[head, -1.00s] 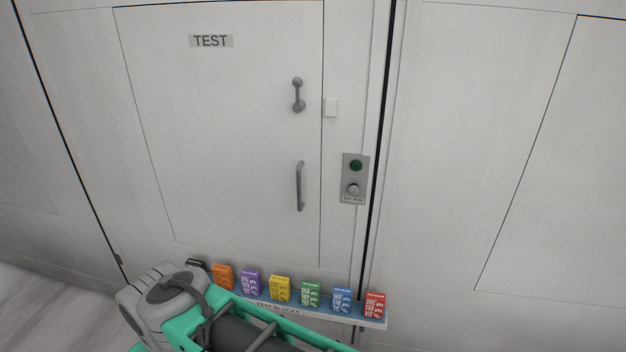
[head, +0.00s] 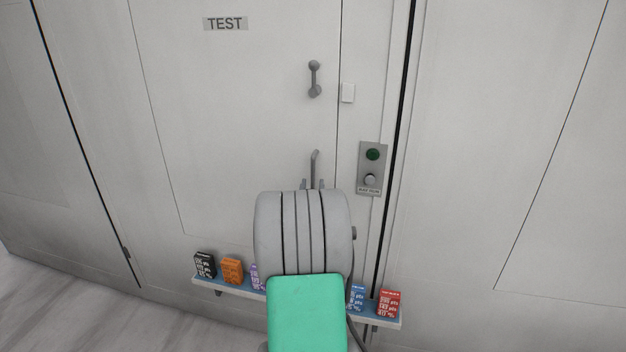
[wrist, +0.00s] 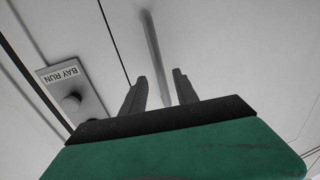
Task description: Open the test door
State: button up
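The test door (head: 235,110) is a pale panel with a TEST label (head: 226,23), and it looks closed. A grey latch lever (head: 314,79) sits on its upper right part. The grey bar handle (head: 314,164) stands upright below it; its lower part is hidden behind my arm in the head view. In the wrist view the bar handle (wrist: 153,50) runs down to between my fingers. My gripper (wrist: 161,75) is open, with its two fingers apart on either side of the bar's line. Whether the fingers touch the bar I cannot tell.
A control plate (head: 371,169) with a green button and a knob, labelled BAY RUN, is right of the door. A white catch (head: 348,93) is at the door's right edge. A narrow shelf (head: 236,288) with several coloured blocks runs below, partly hidden by my arm.

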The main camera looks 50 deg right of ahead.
aim_at(313, 180)
jog(key=x, duration=0.5)
jog(key=shift+a, duration=0.1)
jog(key=shift+c, duration=0.4)
grip_shut()
dwell(0.8)
